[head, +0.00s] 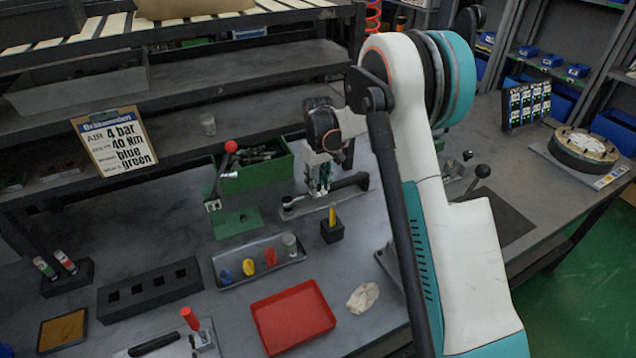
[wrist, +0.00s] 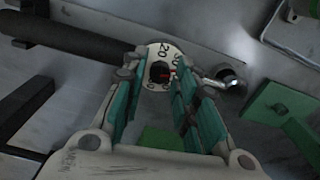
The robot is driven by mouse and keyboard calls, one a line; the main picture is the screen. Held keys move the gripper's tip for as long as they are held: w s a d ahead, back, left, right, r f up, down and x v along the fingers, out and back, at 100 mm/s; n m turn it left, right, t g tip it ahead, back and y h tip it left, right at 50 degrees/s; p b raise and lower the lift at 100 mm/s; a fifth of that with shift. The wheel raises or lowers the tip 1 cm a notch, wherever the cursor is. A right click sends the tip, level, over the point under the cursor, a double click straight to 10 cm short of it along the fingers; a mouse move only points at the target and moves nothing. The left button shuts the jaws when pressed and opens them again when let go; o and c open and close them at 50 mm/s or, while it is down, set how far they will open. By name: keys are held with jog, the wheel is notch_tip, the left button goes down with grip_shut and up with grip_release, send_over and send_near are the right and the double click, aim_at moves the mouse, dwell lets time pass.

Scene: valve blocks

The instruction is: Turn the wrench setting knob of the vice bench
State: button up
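In the wrist view the setting knob (wrist: 159,73) is a small black knob with a red mark pointing right. It sits on a pale round dial (wrist: 165,49) with the number 20 readable; other numbers are partly hidden. My gripper (wrist: 158,82) has its teal-padded fingers apart, one on each side of the knob. I cannot tell if either pad touches it. The wrench's black handle (wrist: 75,38) runs to the left. In the head view my gripper (head: 318,190) points down over the wrench (head: 345,185) on the bench; the knob is hidden there.
A sign (head: 115,142) reads 4 bar, 40 Nm, blue, green. A green vice-like fixture (head: 237,222) with a red-knobbed lever stands left of the wrench, with a green bin (head: 262,172) behind. A black block with a yellow piece (head: 332,228) and a red tray (head: 292,316) lie in front.

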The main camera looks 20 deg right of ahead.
grip_shut()
jog(key=shift+m, duration=1.6)
grip_release()
notch_tip(320, 180, up, 12)
